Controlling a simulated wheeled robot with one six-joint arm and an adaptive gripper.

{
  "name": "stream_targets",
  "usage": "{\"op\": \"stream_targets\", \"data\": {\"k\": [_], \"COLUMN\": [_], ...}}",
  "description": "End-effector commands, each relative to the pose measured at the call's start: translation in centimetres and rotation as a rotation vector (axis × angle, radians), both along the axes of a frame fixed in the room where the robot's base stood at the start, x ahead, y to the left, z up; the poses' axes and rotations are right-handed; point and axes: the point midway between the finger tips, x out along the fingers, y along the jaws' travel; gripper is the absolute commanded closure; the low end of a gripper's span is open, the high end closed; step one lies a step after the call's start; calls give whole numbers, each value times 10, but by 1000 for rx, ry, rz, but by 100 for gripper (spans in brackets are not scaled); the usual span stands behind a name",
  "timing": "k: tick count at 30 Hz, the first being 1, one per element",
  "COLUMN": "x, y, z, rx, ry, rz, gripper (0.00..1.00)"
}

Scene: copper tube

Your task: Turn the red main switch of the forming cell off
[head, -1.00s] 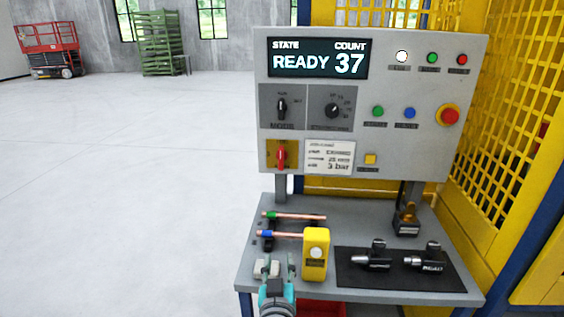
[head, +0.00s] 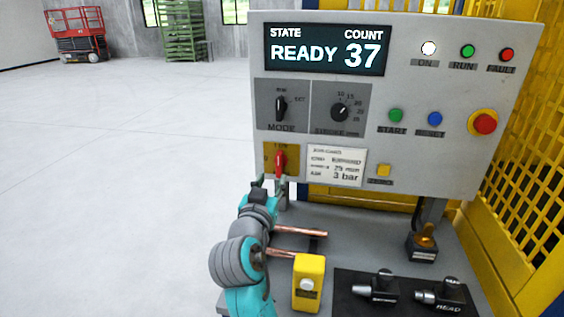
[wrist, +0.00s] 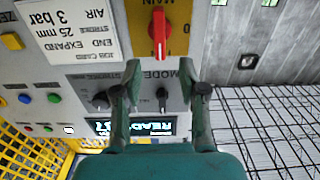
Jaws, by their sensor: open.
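The red main switch (head: 281,162) sits on a yellow plate at the lower left of the grey control panel (head: 400,85). Its handle stands upright, at the ON label. In the wrist view, which is upside down, the red handle (wrist: 159,32) is at top centre, with a 0 mark on the plate beside it. My gripper (head: 271,186) is just below the switch in the head view. Its two fingers (wrist: 161,76) are open and empty in the wrist view, apart from the handle. The display reads READY 37 and the white ON lamp (head: 428,48) is bright.
The mode knob (head: 281,108) and stroke knob (head: 340,112) are above the switch, and a job card (head: 336,166) is to its right. The red emergency button (head: 485,123) is far right. Below are copper tubes (head: 299,232) and a yellow box (head: 309,280).

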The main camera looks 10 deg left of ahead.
Motion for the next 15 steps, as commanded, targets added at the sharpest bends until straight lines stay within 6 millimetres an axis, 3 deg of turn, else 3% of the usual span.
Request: {"op": "stream_targets", "data": {"k": [9,15], "x": [57,81], "y": [-3,-3], "z": [0,0], "rx": [0,0], "ry": [0,0], "rz": [-1,0], "gripper": [58,58]}}
